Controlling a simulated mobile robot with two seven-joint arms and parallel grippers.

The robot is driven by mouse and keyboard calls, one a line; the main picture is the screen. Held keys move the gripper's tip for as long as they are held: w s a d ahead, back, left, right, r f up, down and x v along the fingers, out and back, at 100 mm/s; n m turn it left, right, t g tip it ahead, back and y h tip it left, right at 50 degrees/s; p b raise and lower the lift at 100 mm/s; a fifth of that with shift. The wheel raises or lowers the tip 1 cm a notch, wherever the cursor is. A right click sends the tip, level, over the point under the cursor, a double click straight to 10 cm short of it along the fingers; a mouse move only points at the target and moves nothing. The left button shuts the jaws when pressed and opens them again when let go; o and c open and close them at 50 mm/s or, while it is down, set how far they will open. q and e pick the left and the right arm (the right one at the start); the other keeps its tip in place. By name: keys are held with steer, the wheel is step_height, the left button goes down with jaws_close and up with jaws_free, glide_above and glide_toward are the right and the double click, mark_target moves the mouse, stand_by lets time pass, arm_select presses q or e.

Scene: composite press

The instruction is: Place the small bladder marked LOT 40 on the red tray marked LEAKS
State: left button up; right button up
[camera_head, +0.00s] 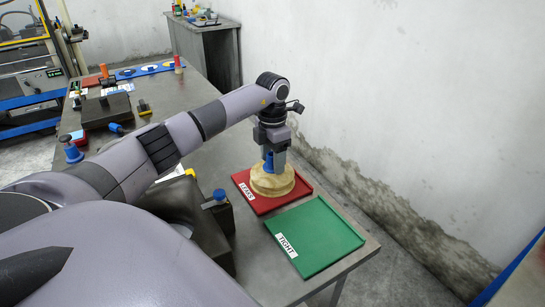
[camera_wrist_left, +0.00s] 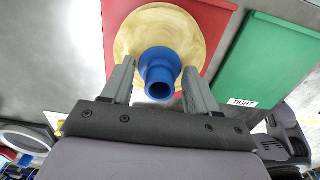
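The small bladder (camera_head: 272,184) is a round, cream-coloured body with a blue neck on top. It appears to rest upright on the red tray (camera_head: 243,178) marked LEAKS. In the left wrist view the bladder (camera_wrist_left: 130,40) lies over the red tray (camera_wrist_left: 215,12), its blue neck facing the camera. No LOT 40 mark is readable. My left gripper (camera_head: 270,158) points down over the bladder. In its wrist view, the fingers (camera_wrist_left: 160,78) stand on both sides of the blue neck with small gaps, open. My right gripper is not in view.
A green tray (camera_head: 314,236) marked TIGHT lies empty beside the red tray, near the table's corner. A dark block with a blue knob (camera_head: 220,200) stands left of the trays. More dark fixtures (camera_head: 106,110) stand farther back. A wall runs along the right.

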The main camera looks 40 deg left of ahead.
arm_select(q)
steer(key=shift+r, duration=0.2)
step_height(320, 180, up, 12)
stand_by(0.5)
steer(key=shift+f, duration=0.1)
stand_by(0.5)
